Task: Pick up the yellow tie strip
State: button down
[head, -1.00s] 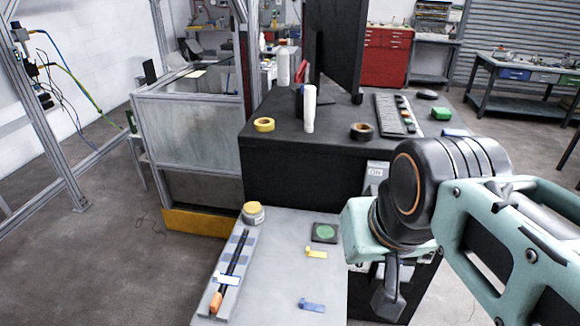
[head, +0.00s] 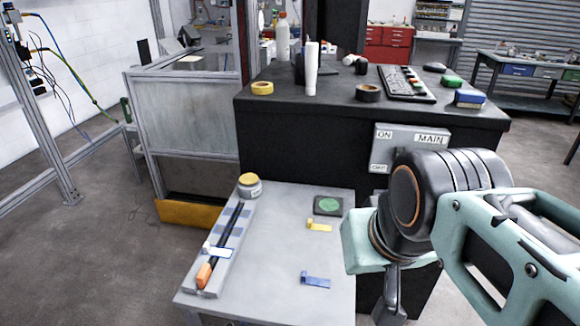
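The yellow tie strip (head: 319,226) lies flat on the grey low table (head: 270,270), just in front of a dark square pad with a green disc (head: 328,205). My gripper (head: 391,302) hangs below my wrist at the right, beyond the table's right edge in the picture. It is apart from the yellow strip. The gripper appears edge-on and dark, so its fingers cannot be told apart and I cannot see whether it is open. I see nothing held in it.
A blue strip (head: 316,280) lies nearer on the table. At the left are a yellow-lidded jar (head: 249,187) and a tray (head: 228,262) with an orange-tipped tool (head: 205,272). A black cabinet (head: 300,158) stands behind. The table's middle is clear.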

aim_at(314, 227)
jog(key=k+l, duration=0.1)
jog(key=l, duration=0.2)
jog(key=l+u, duration=0.25)
jog(key=l, duration=0.5)
jog(key=i+l+u, duration=0.45)
jog(key=i+l, duration=0.15)
jog(key=l, duration=0.3)
jog(key=i+z, duration=0.2)
jog(key=k, duration=0.1)
